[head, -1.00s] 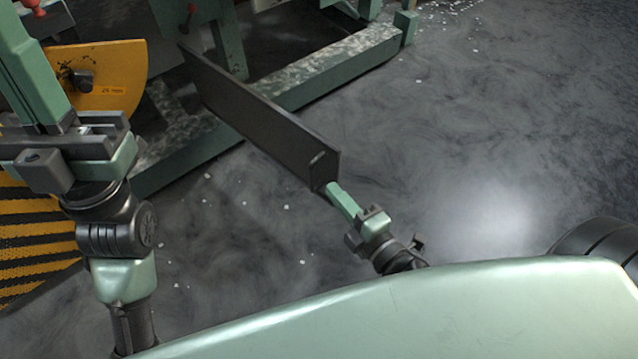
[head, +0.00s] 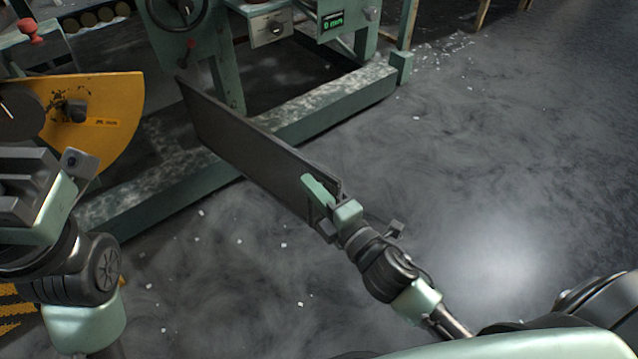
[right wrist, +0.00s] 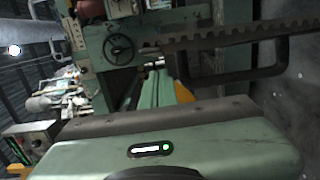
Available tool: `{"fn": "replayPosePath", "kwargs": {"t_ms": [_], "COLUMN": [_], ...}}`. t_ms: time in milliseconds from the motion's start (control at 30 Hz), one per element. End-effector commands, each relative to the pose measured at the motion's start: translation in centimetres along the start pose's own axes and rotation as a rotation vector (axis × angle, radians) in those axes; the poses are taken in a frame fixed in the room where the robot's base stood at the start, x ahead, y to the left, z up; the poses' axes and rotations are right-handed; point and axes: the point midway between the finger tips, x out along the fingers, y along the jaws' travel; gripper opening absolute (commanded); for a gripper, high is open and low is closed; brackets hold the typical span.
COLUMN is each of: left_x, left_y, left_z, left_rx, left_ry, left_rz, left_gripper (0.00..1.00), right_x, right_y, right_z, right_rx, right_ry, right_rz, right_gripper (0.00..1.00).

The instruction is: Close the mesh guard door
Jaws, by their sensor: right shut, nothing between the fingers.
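The guard door (head: 250,150) is a dark panel seen from above in the head view. It stands out at an angle from the green machine, its near end toward me. My right gripper (head: 316,188) is shut and empty at that near end, overlapping it in the picture; contact cannot be told. In the right wrist view the door's toothed dark edge (right wrist: 230,38) and a black bar handle (right wrist: 245,82) lie right of my right gripper's fingers (right wrist: 156,78). My left gripper (head: 25,185) is at the left edge of the head view, its fingers not clear.
The green machine with a handwheel (head: 176,12) and a frame beam (head: 335,100) lies beyond the door. A yellow curved plate (head: 105,125) stands at left near my left arm. The grey floor (head: 470,180) right of the door is open, with small white bits scattered about.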

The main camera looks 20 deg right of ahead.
Motion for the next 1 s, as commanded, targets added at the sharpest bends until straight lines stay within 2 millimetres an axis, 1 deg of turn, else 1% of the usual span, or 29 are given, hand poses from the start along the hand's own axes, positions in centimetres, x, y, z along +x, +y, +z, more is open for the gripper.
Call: {"fn": "replayPosePath", "kwargs": {"t_ms": [100,200,633,767,867,967,1000], "left_x": [0.1,0.2,0.5,0.7,0.9,0.7,0.5], "left_y": [0.1,0.2,0.2,0.2,0.1,0.0,-0.1], "left_z": [-0.3,-0.4,-0.4,-0.4,-0.4,-0.2,-0.1], "left_rx": [0.002,0.003,0.003,0.003,0.002,0.0,-0.001], "left_ry": [0.018,0.023,0.026,0.028,0.026,0.015,0.007], "left_rz": [0.006,0.009,0.011,0.011,0.008,0.0,-0.004], "left_gripper": [0.0,0.0,0.0,0.0,0.0,0.0,0.0], "right_x": [0.3,0.5,0.5,0.8,1.3,2.0,2.4], "right_y": [-0.2,-0.1,0.0,-0.1,-0.2,-0.3,-0.2], "right_z": [1.3,1.9,2.2,2.8,4.0,6.3,7.3], "right_rx": [-0.002,0.001,0.002,-0.002,-0.008,-0.011,-0.012], "right_ry": [0.002,0.002,0.003,0.019,0.049,0.087,0.105], "right_rz": [0.002,0.002,0.001,0.0,-0.001,-0.002,-0.002], "right_gripper": [0.0,0.0,0.0,0.0,0.0,0.0,0.0]}}
